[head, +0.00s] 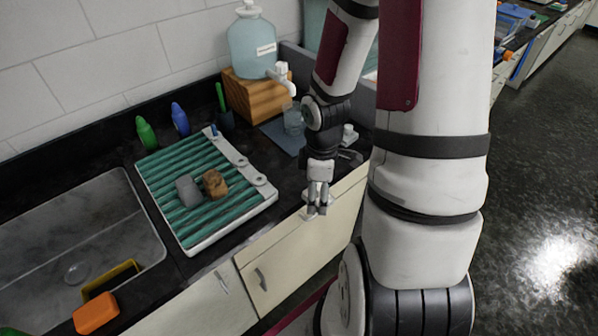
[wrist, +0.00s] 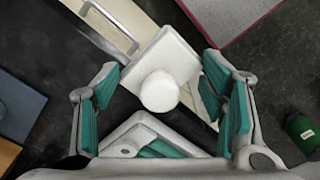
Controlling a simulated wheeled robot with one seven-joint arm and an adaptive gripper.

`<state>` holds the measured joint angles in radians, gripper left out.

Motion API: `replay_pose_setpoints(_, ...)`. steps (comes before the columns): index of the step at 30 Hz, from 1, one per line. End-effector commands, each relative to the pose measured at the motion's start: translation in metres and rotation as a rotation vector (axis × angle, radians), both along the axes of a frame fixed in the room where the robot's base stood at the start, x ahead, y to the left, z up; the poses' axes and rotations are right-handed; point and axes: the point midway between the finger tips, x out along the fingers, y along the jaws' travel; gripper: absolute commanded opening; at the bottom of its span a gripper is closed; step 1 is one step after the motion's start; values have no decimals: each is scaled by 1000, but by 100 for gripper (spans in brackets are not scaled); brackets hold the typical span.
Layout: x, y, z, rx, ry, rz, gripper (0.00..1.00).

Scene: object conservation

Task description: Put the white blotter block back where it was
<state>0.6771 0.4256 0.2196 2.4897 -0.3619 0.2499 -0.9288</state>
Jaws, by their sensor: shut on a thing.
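The white blotter block (wrist: 172,62) is a flat square plate with a round knob, seen between my fingers in the wrist view. In the head view only a small part of the block (head: 311,214) shows under the fingertips. My gripper (head: 319,203) is shut on the block and points down near the counter's front edge, right of the ribbed rack. In the wrist view my gripper (wrist: 165,95) has its teal finger pads on either side of the knob; the exact contact is hard to see.
A teal ribbed rack (head: 178,160) with a white frame carries a grey lump (head: 188,191) and a brown lump (head: 214,183). A sink (head: 80,235) lies at left. A blue mat (head: 279,135) with a clear beaker (head: 293,118) is behind my gripper. Green (head: 146,134) and blue (head: 180,120) bottles stand behind the rack.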

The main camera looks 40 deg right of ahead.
Motion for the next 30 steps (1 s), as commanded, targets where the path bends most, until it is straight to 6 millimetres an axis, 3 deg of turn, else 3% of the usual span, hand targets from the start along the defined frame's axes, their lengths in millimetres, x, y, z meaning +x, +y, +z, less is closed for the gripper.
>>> replay_pose_setpoints(12, 99, -25, -10, 1, -2, 0, 43)
replay_pose_setpoints(16, 124, -32, -12, 1, -1, 0, 43)
replay_pose_setpoints(23, 141, -36, -15, 1, 1, 0, 43)
replay_pose_setpoints(30, 140, -36, -40, 1, 4, 0, 43)
